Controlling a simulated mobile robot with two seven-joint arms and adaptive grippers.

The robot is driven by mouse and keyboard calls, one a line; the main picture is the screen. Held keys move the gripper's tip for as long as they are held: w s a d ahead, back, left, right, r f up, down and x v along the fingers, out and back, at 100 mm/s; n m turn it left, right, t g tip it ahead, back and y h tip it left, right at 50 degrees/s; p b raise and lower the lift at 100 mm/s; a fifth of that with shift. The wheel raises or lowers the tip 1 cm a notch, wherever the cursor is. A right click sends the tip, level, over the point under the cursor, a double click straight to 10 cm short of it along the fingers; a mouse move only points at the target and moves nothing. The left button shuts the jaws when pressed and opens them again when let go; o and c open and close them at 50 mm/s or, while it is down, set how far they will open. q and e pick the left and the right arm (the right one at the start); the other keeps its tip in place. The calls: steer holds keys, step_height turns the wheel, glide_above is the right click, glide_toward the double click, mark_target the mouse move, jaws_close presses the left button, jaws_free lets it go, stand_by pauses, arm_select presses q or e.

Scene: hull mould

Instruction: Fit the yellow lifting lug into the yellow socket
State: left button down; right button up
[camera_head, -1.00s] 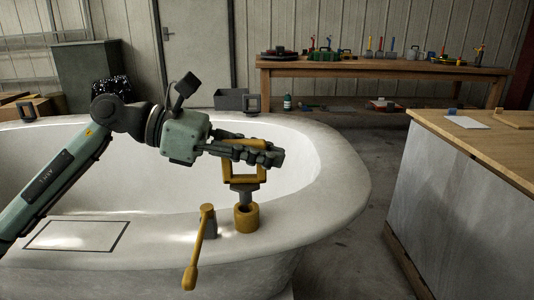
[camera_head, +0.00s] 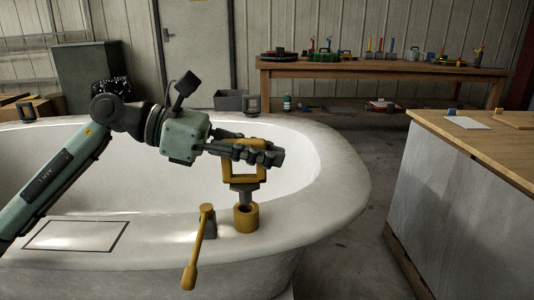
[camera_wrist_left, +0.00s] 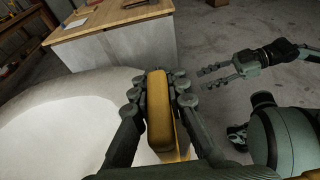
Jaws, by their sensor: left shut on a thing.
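The yellow lifting lug (camera_head: 243,178) is an upright square frame with a grey foot below it. My left gripper (camera_head: 262,154) is shut on its upper part, and the lug also shows between the fingers in the left wrist view (camera_wrist_left: 159,110). The yellow socket (camera_head: 246,219) is a short round cup on the near rim of the white hull mould (camera_head: 310,222). The lug's grey foot is right over the socket's dark mouth. I cannot tell whether its tip is inside. My right gripper (camera_wrist_left: 218,77) shows in the left wrist view, open and empty, away from the lug.
A yellow-handled lever (camera_head: 201,245) stands on the rim just left of the socket. A framed plate (camera_head: 77,235) lies farther left. A wood-topped bench (camera_head: 480,135) stands at right, and a table (camera_head: 385,70) with tools at the back.

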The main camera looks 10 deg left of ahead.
mark_target(251, 176)
arm_select(q)
steer(key=shift+b, duration=0.3)
stand_by(0.7)
steer(key=shift+f+b, duration=2.15)
steer(key=shift+f, duration=0.15)
steer(key=c, duration=1.4)
jaws_free()
steer(key=shift+c, duration=0.2)
steer(key=v, duration=1.2)
